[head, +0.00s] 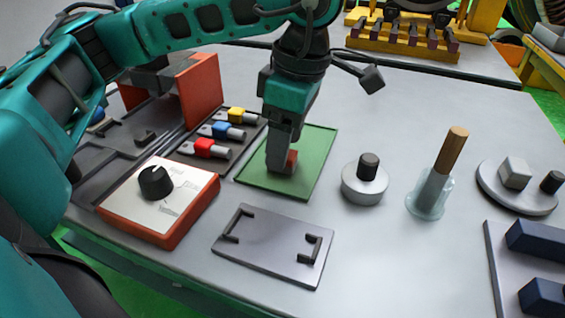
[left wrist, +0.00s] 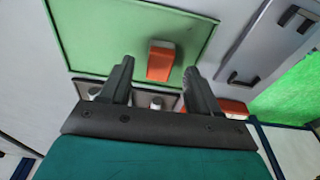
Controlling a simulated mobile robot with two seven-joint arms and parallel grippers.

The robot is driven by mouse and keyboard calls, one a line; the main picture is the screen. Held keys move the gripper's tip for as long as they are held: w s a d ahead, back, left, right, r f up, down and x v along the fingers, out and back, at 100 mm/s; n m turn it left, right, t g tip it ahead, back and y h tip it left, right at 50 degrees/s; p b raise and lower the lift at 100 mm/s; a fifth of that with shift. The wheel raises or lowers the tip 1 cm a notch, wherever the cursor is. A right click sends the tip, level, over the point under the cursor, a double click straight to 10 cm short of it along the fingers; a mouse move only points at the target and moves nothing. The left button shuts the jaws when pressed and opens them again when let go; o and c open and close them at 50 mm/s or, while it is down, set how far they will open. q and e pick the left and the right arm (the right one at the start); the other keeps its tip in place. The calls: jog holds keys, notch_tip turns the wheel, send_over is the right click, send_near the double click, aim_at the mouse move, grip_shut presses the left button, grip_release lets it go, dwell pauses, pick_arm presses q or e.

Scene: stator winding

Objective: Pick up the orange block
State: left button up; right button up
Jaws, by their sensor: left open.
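The orange block (left wrist: 160,62) lies on the green mat (left wrist: 90,25) in the left wrist view. In the head view the block (head: 291,160) shows only in part, behind the fingers of my left gripper (head: 280,168), on the green mat (head: 318,150). My left gripper is open, and it points down over the mat. In the left wrist view the block appears between and just beyond the two fingertips (left wrist: 158,70). I cannot tell whether a finger touches it. My right gripper is not in view.
A dial box (head: 188,205) and a grey plate with brackets (head: 272,250) stand in front of the mat. A rack with red, blue and yellow pieces (head: 222,138) is to the left. A round weight (head: 364,186) and a glass with a wooden-handled tool (head: 430,200) stand to the right.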

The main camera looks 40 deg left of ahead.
pick_arm(q)
notch_tip(320, 180, down, 2)
jog(key=shift+a, duration=0.15)
jog(key=c, duration=1.1)
jog(key=shift+r, duration=0.1)
grip_shut()
